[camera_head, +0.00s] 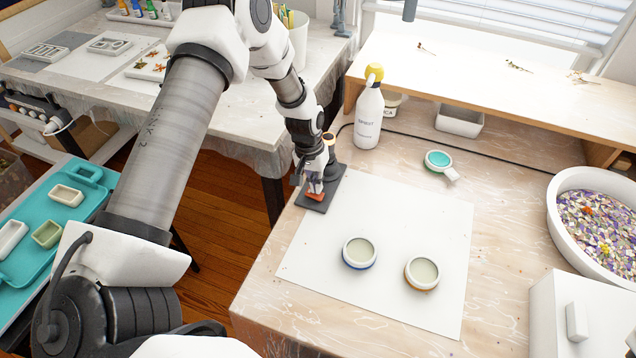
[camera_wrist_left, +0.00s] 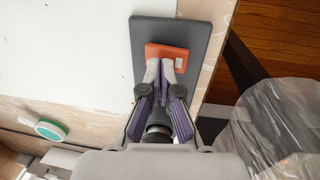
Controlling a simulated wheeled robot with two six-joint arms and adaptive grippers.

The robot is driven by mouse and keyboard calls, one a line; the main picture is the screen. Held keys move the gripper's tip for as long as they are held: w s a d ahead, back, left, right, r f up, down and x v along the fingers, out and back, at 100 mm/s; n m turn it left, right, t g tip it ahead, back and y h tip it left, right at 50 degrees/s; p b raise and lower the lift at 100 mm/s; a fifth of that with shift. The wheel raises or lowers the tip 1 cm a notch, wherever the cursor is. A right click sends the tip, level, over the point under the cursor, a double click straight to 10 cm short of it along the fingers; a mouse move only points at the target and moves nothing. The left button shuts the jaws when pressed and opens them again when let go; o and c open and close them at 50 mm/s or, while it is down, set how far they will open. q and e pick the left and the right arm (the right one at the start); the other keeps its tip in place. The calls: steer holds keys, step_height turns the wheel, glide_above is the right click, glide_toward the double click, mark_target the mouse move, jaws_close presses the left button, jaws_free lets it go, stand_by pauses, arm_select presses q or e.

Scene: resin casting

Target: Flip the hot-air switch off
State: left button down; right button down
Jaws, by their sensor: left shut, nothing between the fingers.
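The hot-air switch (camera_head: 316,197) is a small orange block on a dark grey base plate (camera_head: 313,206) at the left edge of the work table. In the left wrist view the orange switch (camera_wrist_left: 160,49) shows a small white part (camera_wrist_left: 180,63) on its right side. My left gripper (camera_head: 314,186) points down at the switch. In the left wrist view its fingertips (camera_wrist_left: 160,70) are together, empty, at the edge of the orange block, left of the white part. I cannot tell whether they touch it. My right gripper is not in view.
A spray bottle (camera_head: 369,112) stands behind. A bowl of petals (camera_head: 598,225) is at the right.

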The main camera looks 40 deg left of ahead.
arm_select(q)
steer(key=r+p, duration=0.4)
steer(key=r, duration=0.1)
steer(key=shift+w+d, duration=0.1)
steer(key=shift+d, duration=0.25)
steer(key=shift+w+d+r+b, duration=0.15)
steer(key=shift+d+r+b, duration=0.05)
steer(key=shift+r+b, duration=0.3)
step_height(320, 180, up, 8)
steer(key=d+b, duration=0.1)
steer(key=shift+d+f, duration=0.15)
steer(key=shift+d, duration=0.1)
steer(key=shift+w, duration=0.1)
